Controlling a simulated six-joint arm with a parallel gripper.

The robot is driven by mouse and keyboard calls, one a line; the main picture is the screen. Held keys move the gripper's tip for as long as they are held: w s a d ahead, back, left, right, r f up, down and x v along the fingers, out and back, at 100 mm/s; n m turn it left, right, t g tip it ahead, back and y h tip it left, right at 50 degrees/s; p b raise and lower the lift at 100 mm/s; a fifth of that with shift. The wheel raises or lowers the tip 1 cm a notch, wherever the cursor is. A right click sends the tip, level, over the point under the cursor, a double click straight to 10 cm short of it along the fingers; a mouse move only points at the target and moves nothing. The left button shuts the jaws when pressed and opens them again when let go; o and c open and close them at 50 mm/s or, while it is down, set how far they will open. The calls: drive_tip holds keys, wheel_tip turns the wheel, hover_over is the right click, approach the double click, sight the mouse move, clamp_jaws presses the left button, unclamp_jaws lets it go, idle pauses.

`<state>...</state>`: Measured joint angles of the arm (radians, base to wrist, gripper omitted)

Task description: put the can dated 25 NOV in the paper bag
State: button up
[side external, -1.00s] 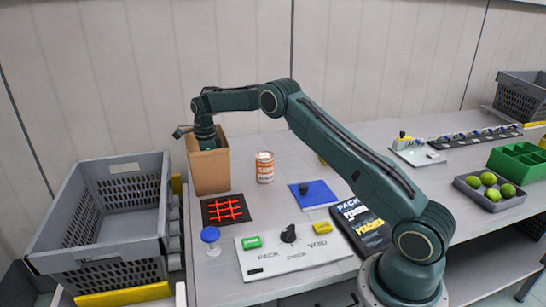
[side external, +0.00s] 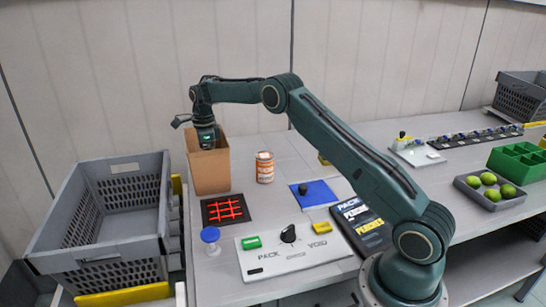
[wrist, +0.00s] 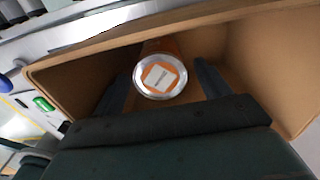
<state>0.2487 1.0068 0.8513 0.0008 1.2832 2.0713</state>
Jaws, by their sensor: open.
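The brown paper bag (side external: 210,172) stands open on the table; its inner walls fill much of the wrist view (wrist: 235,40). A can (wrist: 160,76) with an orange side and a white label on its lid is inside the bag. The lid print is too small to read. My gripper (wrist: 160,88) is open, with one finger on each side of this can and apart from it. In the side view my gripper points down into the bag mouth, its fingertips hidden. Another orange-and-white can (side external: 265,167) stands upright on the table right of the bag; its date is not visible.
A grey crate (side external: 75,245) is left of the bag. In front are a red-lined dark tile (side external: 225,210), a blue knob (side external: 210,235) and a button panel (side external: 290,258). A blue mat (side external: 318,194) lies right of the standing can.

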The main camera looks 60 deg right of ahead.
wheel_tip(320, 180, up, 8)
drive_tip(key=shift+r, duration=0.25)
idle(0.7)
drive_tip(key=s+a+r+n+t, duration=0.2)
drive_tip(key=s+a+r+n, duration=0.3)
drive_tip(key=s+r+n, duration=0.4)
drive_tip(key=s+a+r+n+t, duration=0.1)
drive_tip(key=s+a+r+n, duration=0.45)
drive_tip(key=s+r, duration=0.4)
drive_tip(key=s+a+f+n+t, duration=0.1)
drive_tip(key=s+f+n, duration=0.2)
drive_tip(key=s, duration=0.5)
drive_tip(key=s+a+f+n, duration=0.2)
drive_tip(key=s+n, duration=0.3)
drive_tip(key=s, duration=0.3)
drive_tip(key=s+a+f+n+t, duration=0.1)
drive_tip(key=s+f+n, duration=0.3)
drive_tip(key=s, duration=0.5)
drive_tip(key=shift+a+f+t, duration=0.3)
drive_tip(key=shift+a, duration=0.25)
